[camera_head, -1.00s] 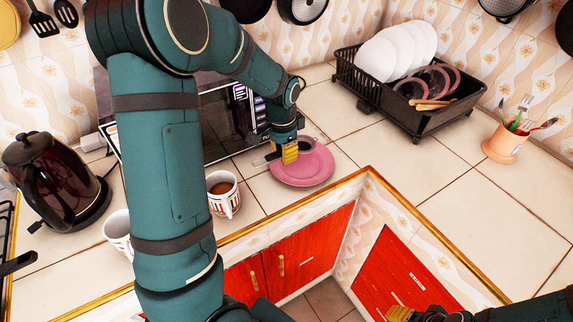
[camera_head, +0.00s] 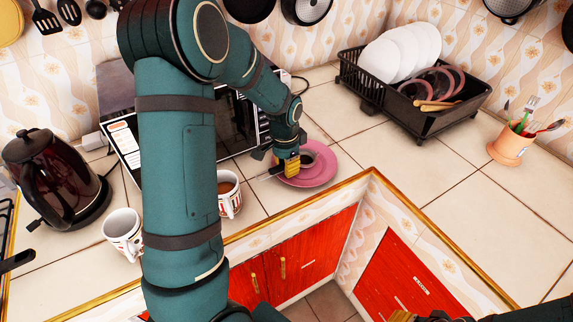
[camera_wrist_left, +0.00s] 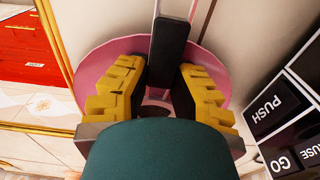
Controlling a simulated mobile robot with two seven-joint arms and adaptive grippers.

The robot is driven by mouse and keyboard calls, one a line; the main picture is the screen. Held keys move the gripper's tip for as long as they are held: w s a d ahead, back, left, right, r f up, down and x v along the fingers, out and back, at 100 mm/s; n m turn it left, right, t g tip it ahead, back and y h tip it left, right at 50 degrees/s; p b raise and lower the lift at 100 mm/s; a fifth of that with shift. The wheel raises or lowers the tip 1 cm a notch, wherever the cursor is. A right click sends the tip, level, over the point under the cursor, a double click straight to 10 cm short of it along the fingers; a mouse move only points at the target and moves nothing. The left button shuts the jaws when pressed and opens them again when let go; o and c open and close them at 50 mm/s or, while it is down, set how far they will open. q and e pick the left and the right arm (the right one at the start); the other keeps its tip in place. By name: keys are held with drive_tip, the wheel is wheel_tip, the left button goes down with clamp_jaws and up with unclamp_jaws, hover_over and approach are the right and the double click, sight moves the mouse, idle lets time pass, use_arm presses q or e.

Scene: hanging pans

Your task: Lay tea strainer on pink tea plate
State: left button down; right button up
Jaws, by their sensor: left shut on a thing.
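The pink tea plate (camera_head: 322,172) lies on the tiled counter in front of the microwave; it also shows below the fingers in the left wrist view (camera_wrist_left: 97,68). My left gripper (camera_head: 291,166) is over the plate's left part, low and close to it. It is shut on the tea strainer, whose dark handle (camera_wrist_left: 172,50) runs between the yellow fingers. A dark round shape over the plate's middle appears to be the strainer's bowl (camera_head: 306,158), partly hidden by the gripper. I cannot tell whether it touches the plate. My right gripper (camera_head: 408,316) is cut off at the bottom edge.
A mug of brown drink (camera_head: 229,198) and an empty mug (camera_head: 123,236) stand left of the plate. A microwave (camera_head: 238,125) is behind my left arm. A kettle (camera_head: 50,185), a dish rack (camera_head: 420,125) and a cutlery pot (camera_head: 508,147) stand farther off. Counter right of the plate is clear.

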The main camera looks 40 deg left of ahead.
use_arm(q)
drive_tip(key=shift+f, duration=0.15)
drive_tip(key=c, duration=1)
unclamp_jaws()
drive_tip(key=shift+s, duration=0.1)
wheel_tip(320, 180, up, 13)
drive_tip(key=p, duration=0.3)
drive_tip(key=shift+s+a, duration=0.1)
drive_tip(key=shift+s, duration=0.05)
